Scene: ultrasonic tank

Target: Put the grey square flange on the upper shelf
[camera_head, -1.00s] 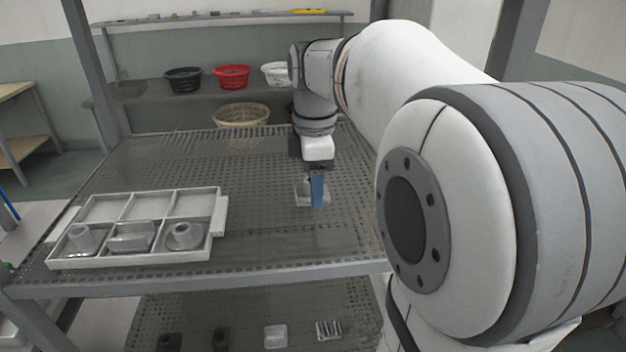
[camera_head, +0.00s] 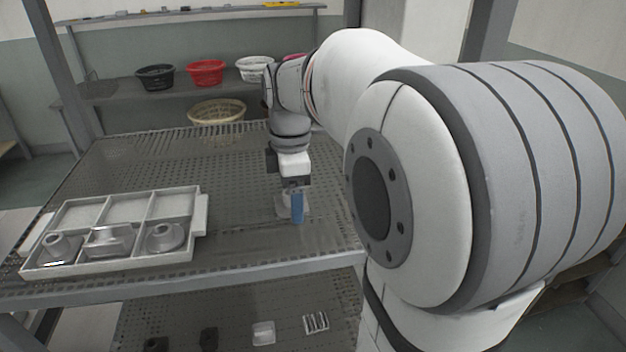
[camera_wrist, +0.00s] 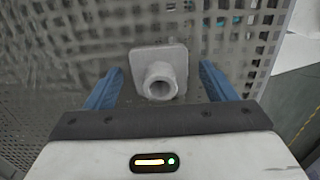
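The grey square flange (camera_wrist: 158,77), a square plate with a round hollow neck, sits between the two blue fingers of my gripper (camera_wrist: 162,88) in the wrist view. There is a gap on both sides, so the gripper is open around it and not touching it. In the head view the flange (camera_head: 282,207) is at the upper shelf's perforated surface (camera_head: 240,235), right of the tray, partly hidden by a blue finger of my gripper (camera_head: 297,207). The flange's underside is hidden.
A pale compartment tray (camera_head: 201,215) with several grey parts in its front row stands at left on the upper shelf. Several small parts, including a pale block (camera_head: 263,333), lie on the lower shelf. Baskets (camera_head: 206,73) stand behind. Shelf around the flange is clear.

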